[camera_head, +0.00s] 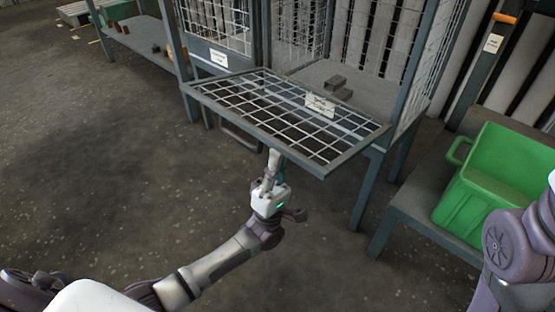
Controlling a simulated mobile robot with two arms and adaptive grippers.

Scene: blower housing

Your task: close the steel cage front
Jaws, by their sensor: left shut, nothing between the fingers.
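The steel cage front (285,112) is a grey framed mesh panel with a small white label. It is folded down and sticks out roughly level from the cage's lower edge, so the cage (345,80) stands open. My left gripper (274,157) is shut and empty, pointing up at the panel's front edge, near its middle. Its fingertips are at or just under that edge; I cannot tell whether they touch it. Part of my right arm shows at the right edge, but its gripper is out of view.
Small dark blocks (335,84) lie on the cage floor. A green bin (490,185) sits on a low grey bench (425,205) at right. A neighbouring cage (215,55) stands at left. The concrete floor in front is clear.

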